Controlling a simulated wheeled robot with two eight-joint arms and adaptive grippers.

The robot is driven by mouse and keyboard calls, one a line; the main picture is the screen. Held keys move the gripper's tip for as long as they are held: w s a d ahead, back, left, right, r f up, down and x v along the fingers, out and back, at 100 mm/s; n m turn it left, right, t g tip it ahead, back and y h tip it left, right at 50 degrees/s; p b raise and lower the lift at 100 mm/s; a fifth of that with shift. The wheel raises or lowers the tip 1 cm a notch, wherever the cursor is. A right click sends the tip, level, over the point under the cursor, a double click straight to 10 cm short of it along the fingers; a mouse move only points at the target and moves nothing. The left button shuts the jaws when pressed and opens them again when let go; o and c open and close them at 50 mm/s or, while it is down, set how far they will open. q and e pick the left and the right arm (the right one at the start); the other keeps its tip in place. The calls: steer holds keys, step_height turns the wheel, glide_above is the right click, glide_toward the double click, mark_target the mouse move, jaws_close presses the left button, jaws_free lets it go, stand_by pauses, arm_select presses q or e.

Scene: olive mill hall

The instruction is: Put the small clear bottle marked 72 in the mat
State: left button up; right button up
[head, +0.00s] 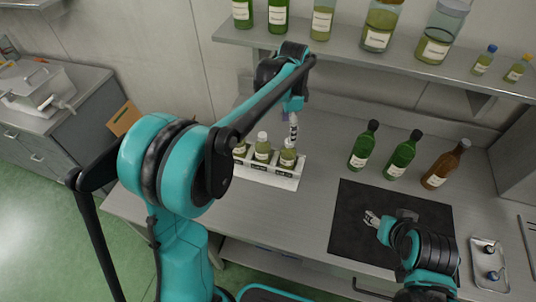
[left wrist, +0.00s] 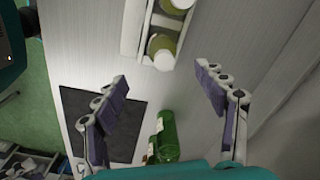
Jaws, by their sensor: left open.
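Three small clear bottles with yellow-green contents and pale caps stand in a white rack (head: 270,178): a left one (head: 239,149), a middle one (head: 262,148) and a right one (head: 288,155). Their markings are too small to read, so I cannot tell which is 72. My left gripper (head: 292,127) is open and empty just above the rack's right end. In the left wrist view two bottles (left wrist: 163,46) show beyond its spread fingers (left wrist: 161,76). The black mat (head: 345,240) lies to the right and holds no bottle. My right gripper (head: 371,218) is over the mat; its opening is unclear.
Two green bottles (head: 363,146) (head: 404,155) and a brown bottle (head: 445,165) stand behind the mat. A shelf (head: 340,58) with larger bottles hangs above the bench. A metal tray (head: 489,265) lies at right. The bench between rack and mat is clear.

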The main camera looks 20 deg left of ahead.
arm_select(q)
steer(key=s+a+r+n+t, duration=0.2)
steer(key=s+n, duration=0.1)
steer(key=s, duration=0.3)
steer(key=s+a+r+n+t, duration=0.1)
steer(key=s+r+n, duration=0.15)
steer(key=s, duration=0.35)
steer(key=s+a+f+n+t, duration=0.1)
steer(key=s+f+n+t, duration=0.1)
steer(key=s, duration=0.3)
steer(key=s+a+f+n+t, duration=0.1)
steer(key=s+f+n, duration=0.1)
steer(key=s+n, duration=0.3)
steer(key=shift+s+f+t, duration=0.35)
steer(key=shift+s+t, duration=0.05)
steer(key=shift+s, duration=0.25)
steer(key=shift+a, duration=0.1)
